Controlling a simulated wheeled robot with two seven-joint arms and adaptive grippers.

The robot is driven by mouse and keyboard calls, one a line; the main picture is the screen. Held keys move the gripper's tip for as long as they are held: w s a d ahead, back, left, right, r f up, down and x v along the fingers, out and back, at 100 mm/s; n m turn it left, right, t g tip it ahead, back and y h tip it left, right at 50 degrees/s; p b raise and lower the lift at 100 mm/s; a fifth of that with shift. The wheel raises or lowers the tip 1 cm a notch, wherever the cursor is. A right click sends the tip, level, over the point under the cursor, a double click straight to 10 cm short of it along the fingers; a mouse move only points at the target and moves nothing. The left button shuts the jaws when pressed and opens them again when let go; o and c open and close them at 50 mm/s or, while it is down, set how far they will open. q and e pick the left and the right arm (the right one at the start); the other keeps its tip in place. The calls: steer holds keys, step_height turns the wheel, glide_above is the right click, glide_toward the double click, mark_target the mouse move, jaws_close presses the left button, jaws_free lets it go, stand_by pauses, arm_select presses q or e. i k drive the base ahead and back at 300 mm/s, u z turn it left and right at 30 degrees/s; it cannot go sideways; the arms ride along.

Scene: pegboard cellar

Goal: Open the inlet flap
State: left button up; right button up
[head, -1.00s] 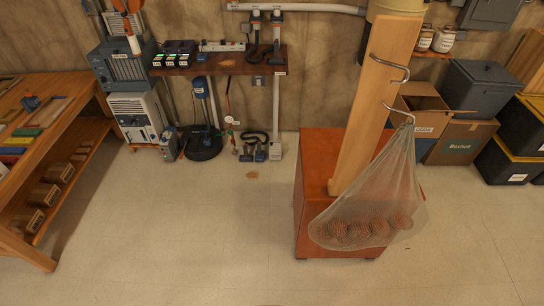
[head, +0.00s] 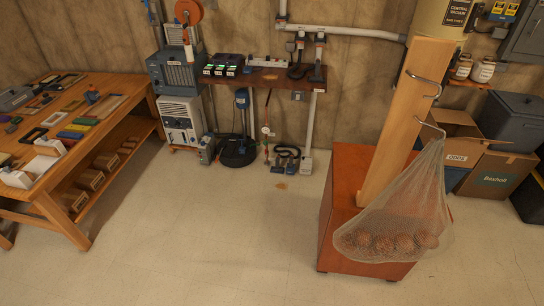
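A small grey wall plate (head: 298,95) sits on the concrete wall just under the right end of the wall shelf, beside a white vertical pipe. It may be the inlet with its flap, but it is too small to tell whether a flap on it is open or shut. Neither of my grippers shows in the head view.
A reddish-brown cabinet (head: 340,240) with a wooden post and a hanging net bag of balls (head: 395,215) stands right of centre. A workbench (head: 75,225) stands at left. The wall shelf (head: 262,77) holds chargers. Open floor (head: 200,235) lies between.

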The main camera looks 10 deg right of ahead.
mark_target(307, 158)
steer(key=u, duration=0.1)
steer(key=i, duration=3.35)
steer(key=z, duration=2.5)
steer(key=i, duration=0.3)
steer(key=u, duration=2.25)
